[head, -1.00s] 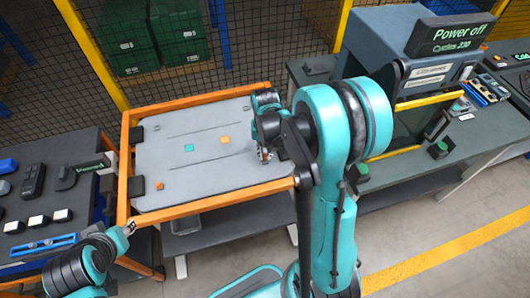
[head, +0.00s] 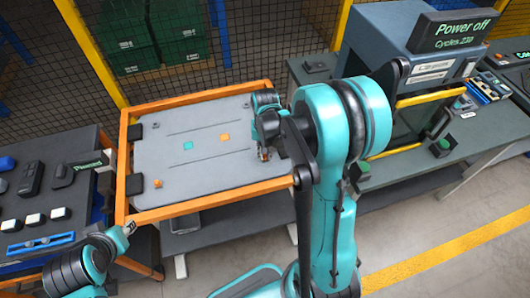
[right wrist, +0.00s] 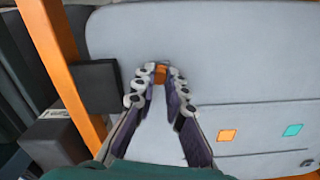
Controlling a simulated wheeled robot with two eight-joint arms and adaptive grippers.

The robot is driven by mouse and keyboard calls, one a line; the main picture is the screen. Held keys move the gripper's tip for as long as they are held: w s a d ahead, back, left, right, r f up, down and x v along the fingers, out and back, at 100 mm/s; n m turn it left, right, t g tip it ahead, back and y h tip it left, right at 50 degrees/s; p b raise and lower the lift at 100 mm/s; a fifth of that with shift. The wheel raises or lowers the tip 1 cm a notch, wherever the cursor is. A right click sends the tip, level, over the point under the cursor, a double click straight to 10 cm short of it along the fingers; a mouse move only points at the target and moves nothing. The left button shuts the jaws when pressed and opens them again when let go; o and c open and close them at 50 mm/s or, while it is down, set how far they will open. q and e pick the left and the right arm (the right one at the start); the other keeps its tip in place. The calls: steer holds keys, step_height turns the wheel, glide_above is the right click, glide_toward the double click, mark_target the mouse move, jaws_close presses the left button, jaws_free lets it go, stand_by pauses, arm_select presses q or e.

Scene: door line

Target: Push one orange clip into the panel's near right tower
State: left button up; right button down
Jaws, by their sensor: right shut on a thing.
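The grey panel (head: 200,165) lies in an orange frame at the middle left of the head view. My right gripper (head: 263,155) is low at the panel's near right part. In the right wrist view my right gripper (right wrist: 158,80) is shut on an orange clip (right wrist: 160,73), held between the fingertips at the panel surface. The near right tower is hidden by the clip and fingers, so I cannot tell how far the clip is seated. Another orange clip (head: 158,183) is at the panel's near left corner. My left gripper (head: 130,229) is by the frame's near left corner; its opening is unclear.
A black block (right wrist: 96,87) sits beside the gripper at the orange frame rail (right wrist: 62,60). Flat orange (head: 224,137) and teal (head: 188,146) squares mark the panel. A dark bench (head: 40,200) stands left and a machine with a "Power off" sign (head: 462,32) right.

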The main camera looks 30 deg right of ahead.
stand_by(0.4)
steer(key=c, duration=1.5)
jaws_free()
steer(key=shift+f, duration=0.1)
step_height(320, 180, up, 12)
steer(key=shift+r, duration=0.1)
